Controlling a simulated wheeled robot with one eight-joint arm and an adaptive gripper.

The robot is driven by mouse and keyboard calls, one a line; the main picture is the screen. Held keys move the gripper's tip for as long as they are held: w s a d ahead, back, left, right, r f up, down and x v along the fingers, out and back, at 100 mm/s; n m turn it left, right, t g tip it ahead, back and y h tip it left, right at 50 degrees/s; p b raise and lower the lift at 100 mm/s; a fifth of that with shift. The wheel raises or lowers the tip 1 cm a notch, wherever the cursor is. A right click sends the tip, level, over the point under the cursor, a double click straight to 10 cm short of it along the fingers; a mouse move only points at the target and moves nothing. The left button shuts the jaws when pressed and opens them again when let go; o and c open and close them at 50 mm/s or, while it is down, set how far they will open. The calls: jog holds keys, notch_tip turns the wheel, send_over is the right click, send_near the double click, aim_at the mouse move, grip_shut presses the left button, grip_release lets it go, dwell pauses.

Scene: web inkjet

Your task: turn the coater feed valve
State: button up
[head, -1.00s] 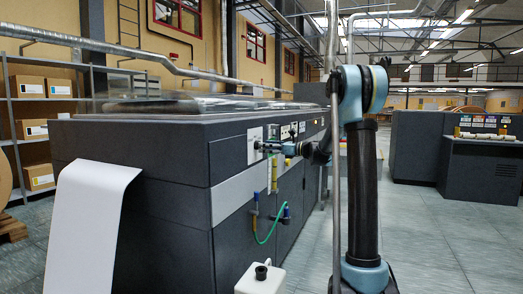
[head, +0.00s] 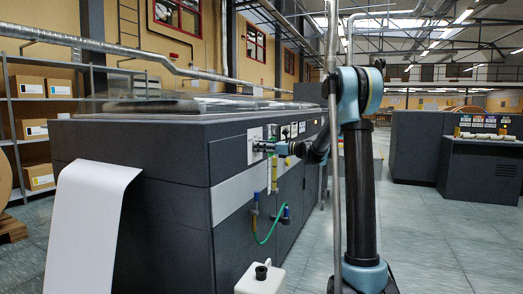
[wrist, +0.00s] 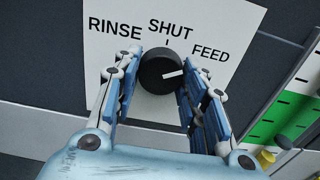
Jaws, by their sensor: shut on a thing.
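The coater feed valve is a round black knob (wrist: 158,82) with a white pointer line, on a white plate (wrist: 235,17) lettered RINSE, SHUT and FEED. The pointer points right and slightly up, roughly toward the word FEED. My gripper (wrist: 165,62) has one finger on each side of the knob and is shut on it. In the head view my gripper (head: 268,147) is at the small white plate (head: 254,140) on the dark machine's side; the knob itself is too small to make out there.
The dark machine (head: 150,150) fills the left. A green hose (head: 270,232) hangs below the valve area, and a white can (head: 258,280) stands in front. White paper (head: 90,220) drapes over the near end. Floor to the right is open.

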jog(key=shift+n, duration=0.3)
jog(key=n, duration=1.1)
jog(key=shift+w, duration=0.1)
dwell(0.7)
jog(key=o, duration=1.1)
jog(key=shift+c, duration=0.2)
jog(key=shift+d, duration=0.2)
jog(key=v, duration=1.1)
jog(key=shift+d, duration=0.35)
jog(key=shift+s, duration=0.2)
